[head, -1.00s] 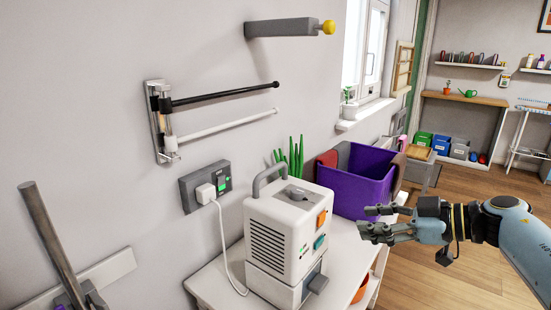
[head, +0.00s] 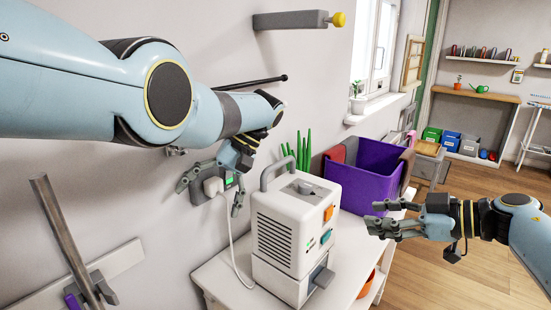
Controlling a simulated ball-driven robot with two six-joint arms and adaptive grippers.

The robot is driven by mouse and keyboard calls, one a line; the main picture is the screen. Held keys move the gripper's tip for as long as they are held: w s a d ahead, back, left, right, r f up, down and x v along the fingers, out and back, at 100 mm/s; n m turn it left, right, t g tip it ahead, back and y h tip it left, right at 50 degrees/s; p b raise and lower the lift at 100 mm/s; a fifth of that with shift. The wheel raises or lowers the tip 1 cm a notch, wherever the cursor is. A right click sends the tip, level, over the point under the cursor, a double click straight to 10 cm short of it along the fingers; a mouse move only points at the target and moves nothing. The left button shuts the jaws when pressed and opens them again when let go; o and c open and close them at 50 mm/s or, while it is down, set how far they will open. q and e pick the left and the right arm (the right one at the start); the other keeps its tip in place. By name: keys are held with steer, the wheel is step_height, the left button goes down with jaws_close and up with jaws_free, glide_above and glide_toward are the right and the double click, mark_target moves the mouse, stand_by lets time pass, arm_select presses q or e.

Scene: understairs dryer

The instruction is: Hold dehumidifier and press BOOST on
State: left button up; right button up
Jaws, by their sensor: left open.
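The dehumidifier (head: 284,238) is a white box with a grey top handle (head: 283,168) and side vents. It stands upright on a white table. Its right face carries an orange button (head: 328,214) and a teal button (head: 325,236); any lettering is too small to read. My left gripper (head: 209,198) is open in front of the wall socket, left of the dehumidifier and apart from it.
The plug's white cord (head: 233,250) hangs down to the table (head: 215,278). A purple bin (head: 365,178) and a green plant (head: 302,150) stand behind the dehumidifier. A grey bar with a yellow knob (head: 338,19) juts from the wall above. Open floor lies at the right.

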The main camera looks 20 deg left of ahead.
mark_target(261, 181)
arm_select(q)
steer(key=w+d+r+n+t, duration=0.1)
steer(key=w+d+r+n, duration=0.1)
steer(key=d+r+n, duration=0.1)
steer(key=w+d+r+n+t, duration=0.1)
steer(key=w+d+r+n, duration=0.2)
steer(key=n, duration=0.3)
steer(key=w+d+r+n+t, duration=0.2)
steer(key=d+r+n, duration=0.1)
steer(key=d+n, duration=0.1)
steer(key=shift+w+d, duration=0.35)
steer(key=shift+d, duration=0.1)
steer(key=shift+w+d+n+h, duration=0.2)
steer(key=shift+d+n+h, duration=0.2)
steer(key=shift+n, duration=0.4)
steer(key=x, duration=1)
steer(key=shift+w+a+f, duration=0.1)
steer(key=shift+w+f, duration=0.05)
steer(key=shift+f, duration=0.1)
steer(key=shift+c, duration=0.4)
